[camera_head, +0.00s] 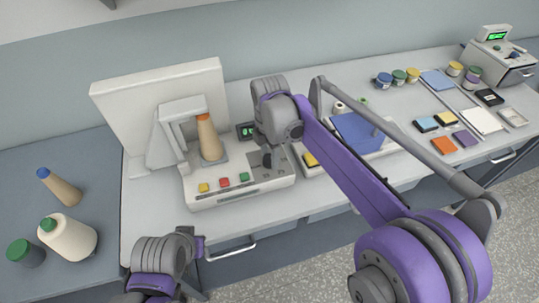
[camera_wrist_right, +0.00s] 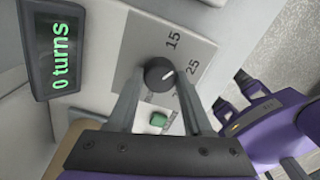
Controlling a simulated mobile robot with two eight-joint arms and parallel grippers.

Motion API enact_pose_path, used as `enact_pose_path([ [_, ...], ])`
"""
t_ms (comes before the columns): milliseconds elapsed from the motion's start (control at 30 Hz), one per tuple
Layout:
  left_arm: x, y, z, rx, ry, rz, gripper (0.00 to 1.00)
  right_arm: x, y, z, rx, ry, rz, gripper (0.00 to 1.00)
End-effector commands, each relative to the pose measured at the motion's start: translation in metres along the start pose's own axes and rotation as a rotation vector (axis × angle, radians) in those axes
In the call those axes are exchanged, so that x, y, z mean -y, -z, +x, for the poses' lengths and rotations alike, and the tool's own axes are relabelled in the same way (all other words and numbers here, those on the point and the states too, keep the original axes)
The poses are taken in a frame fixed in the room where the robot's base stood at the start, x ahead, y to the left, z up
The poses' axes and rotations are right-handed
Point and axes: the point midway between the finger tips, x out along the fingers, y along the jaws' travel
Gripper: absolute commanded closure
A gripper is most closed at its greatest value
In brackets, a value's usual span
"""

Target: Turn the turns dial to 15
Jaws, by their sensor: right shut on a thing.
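The turns dial (camera_wrist_right: 158,72) is a round black knob with a white mark on a grey plate, printed with 15, 25 and other partly hidden numbers. Its mark points roughly toward 25. My right gripper (camera_wrist_right: 160,76) is shut on the dial, one finger on each side. The display (camera_wrist_right: 58,54) reads "0 turns". In the head view my right gripper (camera_head: 267,158) is over the right part of the winding machine (camera_head: 225,196), and the dial is hidden there. My left gripper (camera_wrist_right: 232,92) appears open and empty at the right of the wrist view.
The machine carries a tan cone (camera_head: 209,140) and yellow, red and green buttons (camera_head: 224,182). Bottles (camera_head: 68,236) stand at left. Several jars and coloured pads lie at far right.

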Motion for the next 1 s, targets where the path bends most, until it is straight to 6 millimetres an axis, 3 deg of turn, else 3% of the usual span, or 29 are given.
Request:
enact_pose_path([
  [500, 0.0000, -0.0018, 0.0018, 0.001, 0.000, 0.000, 1.00, -0.0002, -0.0003, -0.0004, 0.001, -0.001, -0.404, 1.00],
  [1000, 0.0000, -0.0022, 0.0022, 0.002, 0.000, 0.000, 1.00, -0.0003, -0.0003, -0.0005, 0.001, -0.001, -0.528, 1.00],
])
